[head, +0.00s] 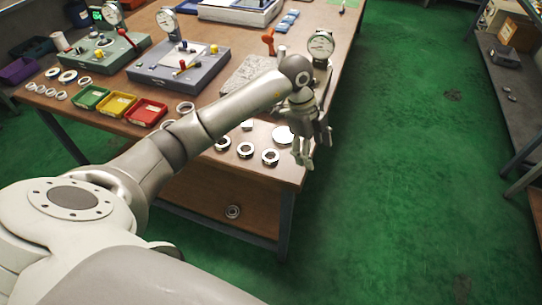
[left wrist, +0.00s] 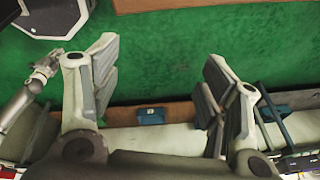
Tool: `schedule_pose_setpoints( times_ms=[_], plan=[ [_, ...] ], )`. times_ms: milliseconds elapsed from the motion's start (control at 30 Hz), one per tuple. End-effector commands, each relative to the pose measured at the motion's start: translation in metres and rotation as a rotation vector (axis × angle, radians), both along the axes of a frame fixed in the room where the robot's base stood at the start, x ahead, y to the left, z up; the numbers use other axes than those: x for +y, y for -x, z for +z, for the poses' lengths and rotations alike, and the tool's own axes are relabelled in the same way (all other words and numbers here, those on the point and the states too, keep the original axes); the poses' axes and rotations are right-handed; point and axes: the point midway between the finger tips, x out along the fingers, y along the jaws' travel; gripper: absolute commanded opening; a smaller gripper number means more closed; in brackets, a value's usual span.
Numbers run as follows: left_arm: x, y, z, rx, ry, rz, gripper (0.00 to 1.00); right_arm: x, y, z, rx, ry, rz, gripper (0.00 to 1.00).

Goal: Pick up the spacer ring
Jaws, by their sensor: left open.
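Several rings lie on the wooden bench, and I cannot tell which is the spacer ring. Thick silver rings with dark centres (head: 245,150) lie in a row near the front edge. A pale ring (head: 185,107) lies beside the red bin, and small pale rings (head: 47,90) lie at the left. My left gripper (head: 303,162) points down at the bench's right edge, right of the silver row. Its fingers (left wrist: 160,85) are apart with nothing between them. A grey gripper, apparently my right one (left wrist: 45,66), shows small at the left of the wrist view.
Green, yellow and red bins (head: 146,111), gauge stands (head: 178,62) and a grey block (head: 243,75) stand on the bench. A round disc (head: 284,134) lies near its right edge. Another ring (head: 233,211) is low under the bench.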

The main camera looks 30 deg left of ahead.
Motion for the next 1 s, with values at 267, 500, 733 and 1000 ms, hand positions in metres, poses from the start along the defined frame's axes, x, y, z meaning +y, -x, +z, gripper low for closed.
schedule_pose_setpoints(
  times_ms=[267, 500, 733, 1000],
  plan=[
    [0.099, 0.003, 0.027, 0.116, -0.351, 0.288, 0.69, -0.002, 0.0, 0.0, 0.0, 0.002, 0.001, 0.0],
    [0.11, 0.007, 0.002, 0.134, -0.383, 0.319, 0.69, -0.006, 0.0, -0.001, 0.0, 0.008, 0.002, 0.0],
    [0.113, 0.007, -0.023, 0.13, -0.381, 0.317, 0.69, -0.007, 0.0, 0.004, 0.0, 0.009, 0.003, 0.0],
    [0.117, 0.017, -0.05, 0.135, -0.381, 0.316, 0.69, -0.007, 0.0, 0.016, 0.0, 0.009, 0.003, 0.0]
  ],
)
